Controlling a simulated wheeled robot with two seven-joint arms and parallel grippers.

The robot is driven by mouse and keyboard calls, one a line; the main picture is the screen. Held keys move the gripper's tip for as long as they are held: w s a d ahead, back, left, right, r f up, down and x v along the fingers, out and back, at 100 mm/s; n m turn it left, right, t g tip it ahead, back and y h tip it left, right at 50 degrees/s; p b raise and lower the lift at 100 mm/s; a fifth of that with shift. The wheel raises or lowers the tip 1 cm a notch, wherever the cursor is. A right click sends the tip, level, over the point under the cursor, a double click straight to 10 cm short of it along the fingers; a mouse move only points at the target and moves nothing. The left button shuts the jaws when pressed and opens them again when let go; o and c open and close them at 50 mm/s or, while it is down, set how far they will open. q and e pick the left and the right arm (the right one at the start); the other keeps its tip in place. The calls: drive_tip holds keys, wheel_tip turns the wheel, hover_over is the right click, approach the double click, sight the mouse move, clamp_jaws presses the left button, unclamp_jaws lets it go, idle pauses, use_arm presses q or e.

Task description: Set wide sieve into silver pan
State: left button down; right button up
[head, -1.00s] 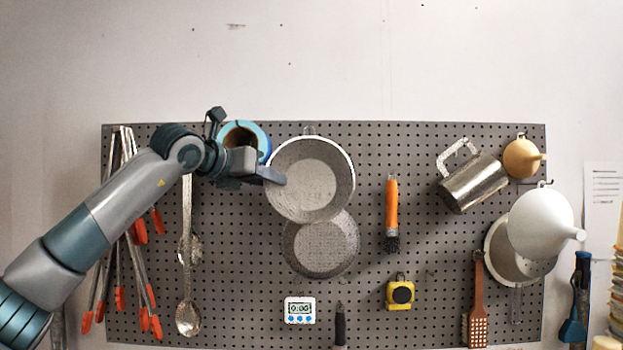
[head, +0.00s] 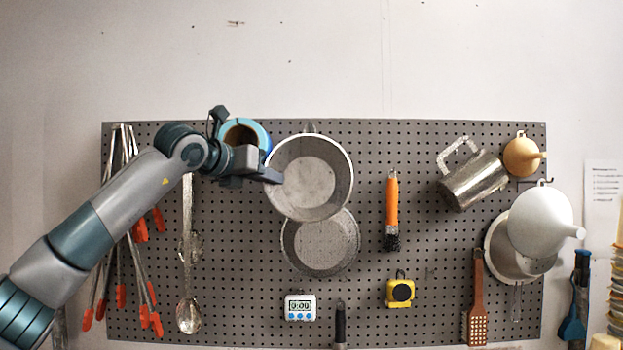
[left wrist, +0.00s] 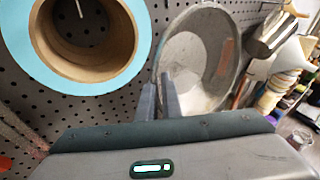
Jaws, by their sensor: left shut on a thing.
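My right gripper is not in view.
A blue tape roll (head: 262,133) hangs close by my gripper. Tongs (head: 120,215) and a long spoon (head: 187,270) hang left. An orange-handled brush (head: 391,210), a metal jug (head: 475,183) and a white funnel (head: 540,218) hang right. The wall above is bare.

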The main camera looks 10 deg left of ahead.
use_arm(q)
drive_tip(key=shift+r, duration=0.2)
drive_tip(key=shift+r+p, duration=0.3)
drive_tip(key=shift+r, duration=0.1)
drive_tip(key=shift+a+r, duration=0.1)
drive_tip(key=shift+r, duration=0.55)
drive_tip(key=shift+s, duration=0.1)
drive_tip(key=shift+s+f+b, duration=0.15)
drive_tip(key=shift+f+b, duration=0.2)
drive_tip(key=shift+b, duration=0.25)
drive_tip(key=s+b, duration=0.1)
drive_tip(key=s, duration=0.1)
drive_tip(key=s+d+b, duration=0.1)
drive_tip(key=s+b, duration=0.1)
drive_tip(key=shift+s+d, duration=0.15)
drive_tip(key=shift+s, duration=0.2)
